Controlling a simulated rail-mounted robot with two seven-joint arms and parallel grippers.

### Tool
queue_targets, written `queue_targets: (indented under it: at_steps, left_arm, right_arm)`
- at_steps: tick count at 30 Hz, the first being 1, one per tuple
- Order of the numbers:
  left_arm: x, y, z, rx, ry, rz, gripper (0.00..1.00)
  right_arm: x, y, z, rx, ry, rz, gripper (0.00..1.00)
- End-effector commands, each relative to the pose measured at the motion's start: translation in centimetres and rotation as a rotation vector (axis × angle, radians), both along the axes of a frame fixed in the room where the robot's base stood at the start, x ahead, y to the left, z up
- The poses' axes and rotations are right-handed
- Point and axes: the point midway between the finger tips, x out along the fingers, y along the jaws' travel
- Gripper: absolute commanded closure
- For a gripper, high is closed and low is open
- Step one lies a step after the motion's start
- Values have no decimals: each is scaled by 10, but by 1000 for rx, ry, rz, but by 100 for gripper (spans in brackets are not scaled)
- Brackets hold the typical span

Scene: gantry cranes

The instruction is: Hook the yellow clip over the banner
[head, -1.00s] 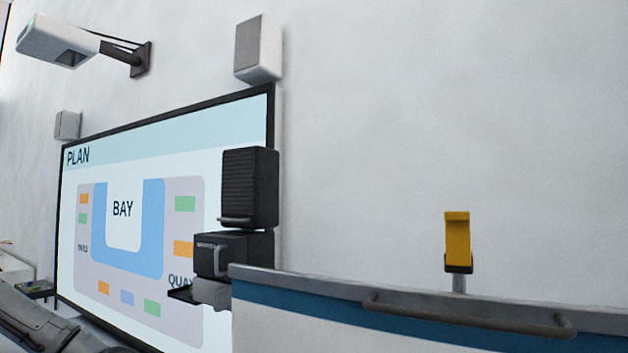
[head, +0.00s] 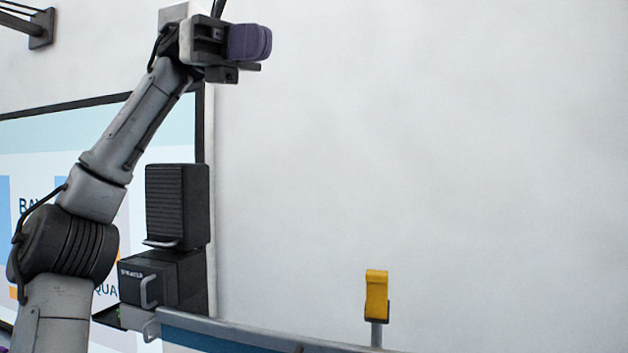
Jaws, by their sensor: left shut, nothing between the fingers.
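The yellow clip (head: 376,294) sits upright in a dark holder on a short grey post, at the lower right of centre in the head view. My left gripper (head: 262,42) is raised high at the upper left, its purple fingers shut and empty. It is well above and to the left of the clip, not touching it. No banner can be made out for certain. My right gripper is not in view.
A grey-topped panel with a blue band (head: 215,338) runs along the bottom, below the clip. Stacked black cases (head: 178,206) stand left of it, before a wall screen (head: 160,135). The pale wall at right is clear.

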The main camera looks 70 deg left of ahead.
Motion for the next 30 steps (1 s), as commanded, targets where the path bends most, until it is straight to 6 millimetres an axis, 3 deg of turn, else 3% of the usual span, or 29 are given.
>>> queue_targets:
  at_steps: [1,6,12,15,21,30]
  left_arm:
    - [37,7,1,37,80,33,100]
    - [131,36,-40,177,331,111,100]
    - [204,71,-100,350,641,162,100]
    - [226,86,-129,431,787,172,100]
    - [248,110,-172,561,1031,169,100]
    - [256,126,-203,658,1224,153,100]
  right_arm:
    - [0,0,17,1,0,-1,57]
    - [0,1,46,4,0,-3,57]
    - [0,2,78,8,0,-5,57]
    - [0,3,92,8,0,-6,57]
    - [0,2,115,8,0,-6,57]
    - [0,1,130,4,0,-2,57]
